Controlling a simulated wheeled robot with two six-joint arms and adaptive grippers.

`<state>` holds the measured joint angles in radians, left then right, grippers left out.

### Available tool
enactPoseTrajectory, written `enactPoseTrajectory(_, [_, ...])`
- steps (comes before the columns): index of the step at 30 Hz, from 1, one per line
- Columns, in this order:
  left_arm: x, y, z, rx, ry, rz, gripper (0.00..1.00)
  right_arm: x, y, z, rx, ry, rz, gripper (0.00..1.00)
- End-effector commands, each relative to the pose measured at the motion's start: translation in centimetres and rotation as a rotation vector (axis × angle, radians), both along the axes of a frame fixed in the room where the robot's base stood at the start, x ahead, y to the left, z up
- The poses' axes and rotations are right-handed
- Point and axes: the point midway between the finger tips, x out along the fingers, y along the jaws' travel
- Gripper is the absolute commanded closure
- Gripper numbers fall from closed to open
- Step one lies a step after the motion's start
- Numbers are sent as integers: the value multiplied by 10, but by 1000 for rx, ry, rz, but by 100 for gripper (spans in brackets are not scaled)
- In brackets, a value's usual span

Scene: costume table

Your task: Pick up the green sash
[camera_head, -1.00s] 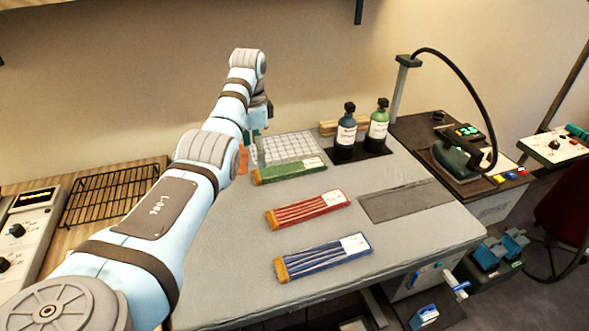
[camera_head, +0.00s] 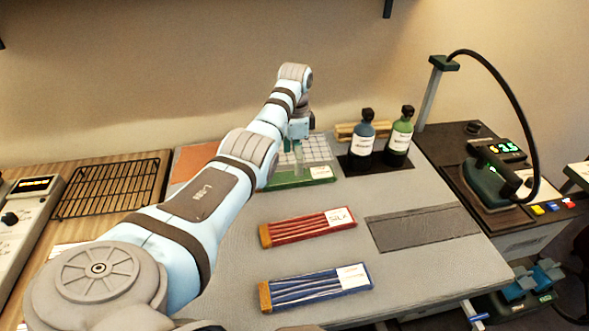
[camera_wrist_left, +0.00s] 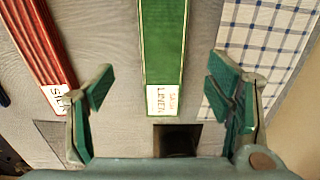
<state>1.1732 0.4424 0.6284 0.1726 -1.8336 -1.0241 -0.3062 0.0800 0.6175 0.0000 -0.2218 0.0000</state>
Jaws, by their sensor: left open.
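The green sash (camera_head: 318,174) lies flat on the grey table, behind the red and blue ones, partly hidden by my left arm in the head view. In the left wrist view the green sash (camera_wrist_left: 162,50) runs down the middle, its white label end nearest my gripper. My left gripper (camera_wrist_left: 163,82) is open, with one finger on either side of the sash's line and nothing between them. In the head view my left gripper (camera_head: 298,150) hangs above the green sash. Whether it touches the sash cannot be told. My right gripper is not in view.
A red sash (camera_head: 308,227) and a blue sash (camera_head: 316,287) lie nearer. A checked cloth (camera_head: 319,149) lies just behind the green one. Two bottles, blue (camera_head: 362,142) and green (camera_head: 400,138), stand at the back right. A grey mat (camera_head: 422,227) lies right.

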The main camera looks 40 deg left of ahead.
Motion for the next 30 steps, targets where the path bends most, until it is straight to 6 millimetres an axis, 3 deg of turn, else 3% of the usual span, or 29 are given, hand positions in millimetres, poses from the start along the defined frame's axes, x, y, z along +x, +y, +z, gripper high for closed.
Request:
enactPoseTrajectory(10, [2, 0, -58, 1, 1, 2, 27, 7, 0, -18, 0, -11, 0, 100])
enactPoseTrajectory(17, [3, 0, -61, 1, -1, 2, 27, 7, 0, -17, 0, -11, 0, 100])
enactPoseTrajectory(27, [2, 0, -60, 1, -1, 2, 79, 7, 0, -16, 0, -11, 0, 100])
enactPoseTrajectory(30, [3, 0, -60, 1, -1, 2, 79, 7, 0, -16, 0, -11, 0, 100])
